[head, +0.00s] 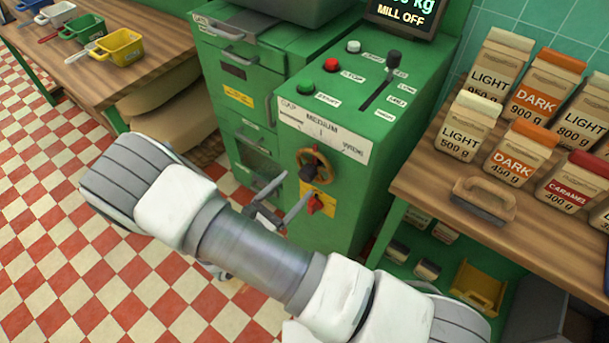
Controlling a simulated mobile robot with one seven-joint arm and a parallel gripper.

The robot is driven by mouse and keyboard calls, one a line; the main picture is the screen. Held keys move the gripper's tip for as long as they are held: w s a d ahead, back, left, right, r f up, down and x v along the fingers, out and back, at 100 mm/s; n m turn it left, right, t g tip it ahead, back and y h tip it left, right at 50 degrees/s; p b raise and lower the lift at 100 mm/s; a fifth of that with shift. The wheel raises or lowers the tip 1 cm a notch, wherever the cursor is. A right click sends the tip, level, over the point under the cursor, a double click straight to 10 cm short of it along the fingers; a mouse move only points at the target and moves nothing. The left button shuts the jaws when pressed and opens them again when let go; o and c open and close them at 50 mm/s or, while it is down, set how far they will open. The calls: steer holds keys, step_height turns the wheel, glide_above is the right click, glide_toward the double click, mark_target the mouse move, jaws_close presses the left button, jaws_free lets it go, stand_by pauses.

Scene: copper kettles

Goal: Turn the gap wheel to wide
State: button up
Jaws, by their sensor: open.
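The gap wheel (315,165), a brown-orange ring with a dark knob, is on the front of the green mill (385,150). Whether a finger touches the wheel is unclear. My arm hides the lower part of the mill front.
A wooden shelf (440,205) with several coffee bags stands right. A wooden table (150,65) with small bins is left, beside checkered floor.

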mark_target(304, 177)
steer(key=x, duration=0.5)
jaws_close()
stand_by(0.4)
